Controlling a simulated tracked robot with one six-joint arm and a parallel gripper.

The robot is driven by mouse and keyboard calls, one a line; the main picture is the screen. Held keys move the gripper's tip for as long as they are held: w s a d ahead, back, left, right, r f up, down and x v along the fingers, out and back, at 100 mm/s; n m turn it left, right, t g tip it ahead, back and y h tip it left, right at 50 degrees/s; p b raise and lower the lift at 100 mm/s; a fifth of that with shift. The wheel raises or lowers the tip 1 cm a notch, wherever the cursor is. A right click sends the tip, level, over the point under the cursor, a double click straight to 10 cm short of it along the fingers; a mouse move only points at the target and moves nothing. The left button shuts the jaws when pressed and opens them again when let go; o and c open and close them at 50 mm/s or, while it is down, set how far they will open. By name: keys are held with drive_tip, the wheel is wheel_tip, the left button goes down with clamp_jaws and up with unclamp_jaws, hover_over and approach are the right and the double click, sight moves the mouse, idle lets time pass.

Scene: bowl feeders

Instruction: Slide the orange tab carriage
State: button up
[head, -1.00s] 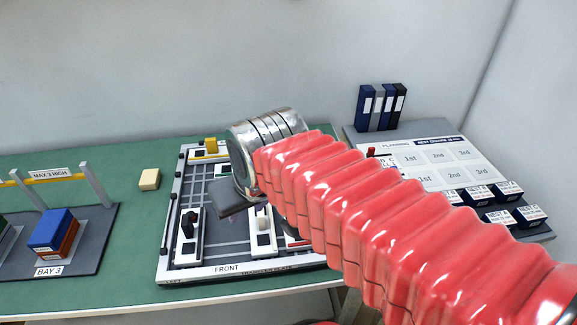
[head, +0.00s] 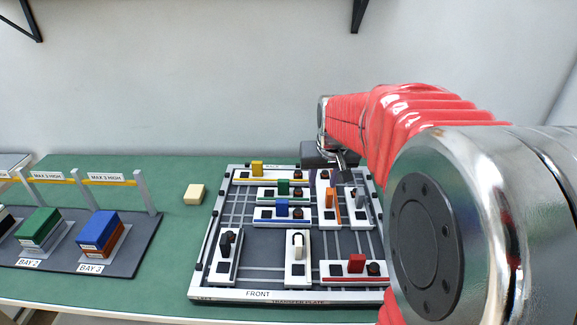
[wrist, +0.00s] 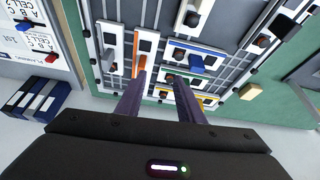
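The orange tab carriage (head: 328,213) is a narrow white block with an upright orange tab (head: 329,198), in the back right part of the framed sliding board (head: 250,295). In the wrist view the orange tab (wrist: 141,64) stands just beyond the tip of the left-hand finger. My gripper (wrist: 160,80) is open, with two purple fingers apart and nothing between them. In the head view my gripper (head: 335,168) is over the board's back right edge, behind the orange tab. I cannot tell whether a finger touches the carriage.
Carriages with grey (head: 360,198), green (head: 283,187), blue (head: 281,208) and yellow (head: 257,169) tabs lie nearby. Black, white and red tabs stand along the front. A cream block (head: 194,194) and container stacks (head: 99,232) are left. My arm hides the right side.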

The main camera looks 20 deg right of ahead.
drive_tip(key=m, duration=0.1)
approach(330, 196)
wheel_tip(330, 196, up, 3)
drive_tip(key=shift+s+a+f, duration=0.2)
drive_tip(key=shift+s+a, duration=0.1)
drive_tip(key=shift+s, duration=0.15)
drive_tip(key=x, duration=1.3)
drive_tip(key=shift+d+f, duration=0.25)
drive_tip(key=shift+f, duration=0.1)
drive_tip(key=shift+c, duration=0.4)
clamp_jaws()
